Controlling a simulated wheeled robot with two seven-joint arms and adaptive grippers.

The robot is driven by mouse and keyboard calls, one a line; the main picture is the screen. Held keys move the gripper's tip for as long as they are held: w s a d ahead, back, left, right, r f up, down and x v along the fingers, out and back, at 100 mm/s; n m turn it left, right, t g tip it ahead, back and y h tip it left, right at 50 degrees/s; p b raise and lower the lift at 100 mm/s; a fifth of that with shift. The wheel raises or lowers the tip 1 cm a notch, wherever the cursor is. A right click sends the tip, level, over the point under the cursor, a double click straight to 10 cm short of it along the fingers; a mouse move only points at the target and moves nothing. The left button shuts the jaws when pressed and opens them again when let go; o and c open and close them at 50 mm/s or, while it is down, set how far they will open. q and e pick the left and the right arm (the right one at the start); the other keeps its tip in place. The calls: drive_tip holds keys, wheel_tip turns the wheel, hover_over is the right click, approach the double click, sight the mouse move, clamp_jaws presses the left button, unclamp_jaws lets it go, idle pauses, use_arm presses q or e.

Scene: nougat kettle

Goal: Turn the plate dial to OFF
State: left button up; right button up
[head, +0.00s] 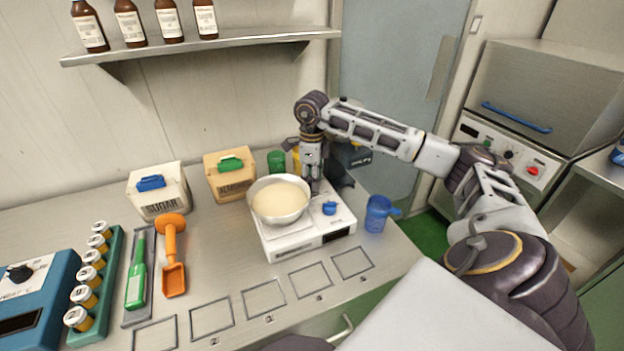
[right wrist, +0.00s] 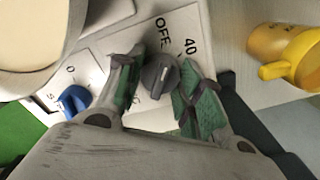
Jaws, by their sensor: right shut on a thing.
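The white hot plate (head: 300,241) stands on the counter under a metal bowl (head: 279,199) of cream-coloured mass. My right gripper (head: 314,186) reaches down at the plate's back right corner, beside the bowl, and hides the dial in the head view. In the right wrist view the dark grey plate dial (right wrist: 160,77) sits between the two green-padded fingers, which are shut on it. OFF and 40 are printed by the dial; its light mark lies roughly towards them, but its exact setting is unclear. My left gripper is not in view.
A yellow jug (right wrist: 290,55) stands close by the gripper, and a blue jug (head: 377,213) right of the plate. The sugar box (head: 160,204), a wooden box (head: 230,185) and an orange scoop (head: 173,256) stand or lie to the left. Marked squares line the front.

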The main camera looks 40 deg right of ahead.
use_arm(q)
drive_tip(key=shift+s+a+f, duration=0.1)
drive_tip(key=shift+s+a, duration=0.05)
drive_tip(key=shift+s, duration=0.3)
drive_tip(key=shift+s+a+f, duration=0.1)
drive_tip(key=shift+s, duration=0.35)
use_arm(e)
drive_tip(key=shift+n, duration=1.3)
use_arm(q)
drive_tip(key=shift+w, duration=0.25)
use_arm(e)
drive_tip(key=o, duration=1)
drive_tip(key=shift+o, duration=0.2)
drive_tip(key=shift+r, duration=0.7)
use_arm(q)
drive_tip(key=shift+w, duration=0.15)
use_arm(e)
wheel_tip(320, 180, up, 11)
drive_tip(key=shift+f, duration=0.15)
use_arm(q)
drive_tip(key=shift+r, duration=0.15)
